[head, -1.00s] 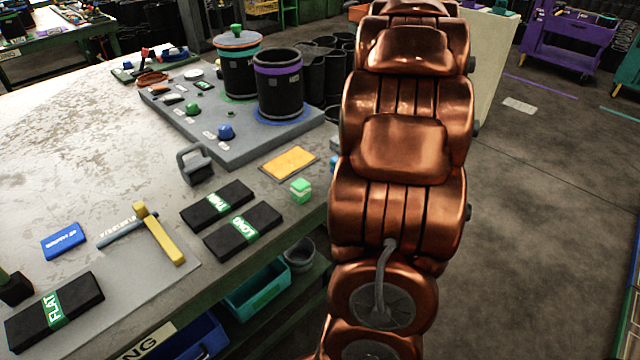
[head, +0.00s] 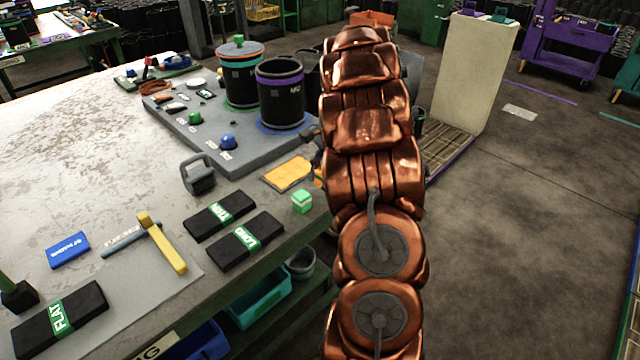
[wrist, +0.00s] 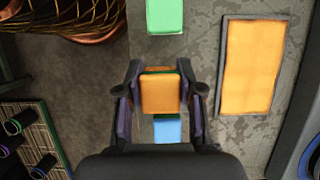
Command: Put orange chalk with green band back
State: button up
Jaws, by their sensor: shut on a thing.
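The orange chalk (wrist: 160,95) sits between the two fingers of my gripper (wrist: 160,84) in the wrist view. A thin green band shows at its upper edge. The gripper is shut on it. In the head view a small orange patch, likely this chalk (head: 318,178), shows at the table's right edge, and my arm hides most of the gripper. A green block (wrist: 165,15) lies ahead of the chalk in the wrist view; it also shows with a pale band in the head view (head: 302,202). A blue block (wrist: 167,129) shows below the chalk, partly covered.
An orange pad (wrist: 251,66) in a dark frame lies to the right in the wrist view. The table edge and floor are to the left. The grey board (head: 235,160) with black canisters (head: 280,95) and a grey padlock-shaped weight (head: 198,178) stand close by.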

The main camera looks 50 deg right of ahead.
aim_at(320, 185)
jog(key=shift+w+d, duration=0.1)
jog(key=shift+w, duration=0.25)
jog(key=shift+f+p, duration=0.3)
jog(key=shift+f, duration=1.5)
jog(key=shift+f, duration=0.15)
jog(key=o, duration=1.1)
jog(key=shift+b+v, duration=0.5)
jog(key=shift+v, duration=5.6)
jog(key=shift+s, duration=0.1)
